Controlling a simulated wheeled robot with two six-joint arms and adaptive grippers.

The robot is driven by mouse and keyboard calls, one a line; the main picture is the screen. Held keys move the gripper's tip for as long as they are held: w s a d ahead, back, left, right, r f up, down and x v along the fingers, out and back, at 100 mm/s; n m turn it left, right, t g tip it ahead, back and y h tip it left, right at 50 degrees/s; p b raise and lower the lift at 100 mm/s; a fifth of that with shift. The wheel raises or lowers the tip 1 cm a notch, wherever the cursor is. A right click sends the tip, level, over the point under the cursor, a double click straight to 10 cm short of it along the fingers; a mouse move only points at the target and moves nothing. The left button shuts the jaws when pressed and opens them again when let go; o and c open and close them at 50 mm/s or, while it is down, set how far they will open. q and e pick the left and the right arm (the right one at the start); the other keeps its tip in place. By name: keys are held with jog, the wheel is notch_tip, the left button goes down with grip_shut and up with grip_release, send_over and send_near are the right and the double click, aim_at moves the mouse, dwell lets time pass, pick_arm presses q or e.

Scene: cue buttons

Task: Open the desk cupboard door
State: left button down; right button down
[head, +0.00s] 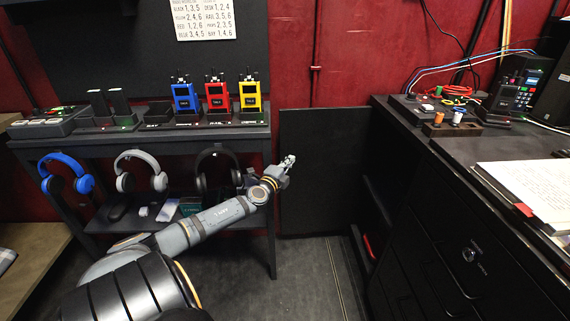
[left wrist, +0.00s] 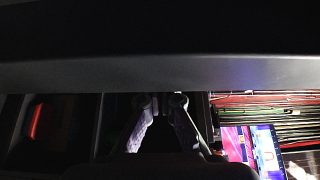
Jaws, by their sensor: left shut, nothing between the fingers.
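The desk (head: 465,155) stands at the right, with a dark front carrying handles and a round lock (head: 468,255). A flat black panel (head: 325,180) stands out from the desk's far left end; it looks like the cupboard door swung wide open. Beside it a dark opening shows a red item (head: 368,246), and a red strip also shows in the left wrist view (left wrist: 36,122). My left gripper (head: 289,161) is shut and empty in front of the panel's left part. Its fingers (left wrist: 162,101) are just below a dark edge; contact cannot be told. My right gripper is out of view.
A shelf unit (head: 150,135) at the left holds coloured devices, with a blue headphone (head: 66,173) and others hanging below. The grey floor (head: 305,275) before the panel is clear.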

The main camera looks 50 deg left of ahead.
pick_arm(q)
jog(key=shift+v, duration=2.8)
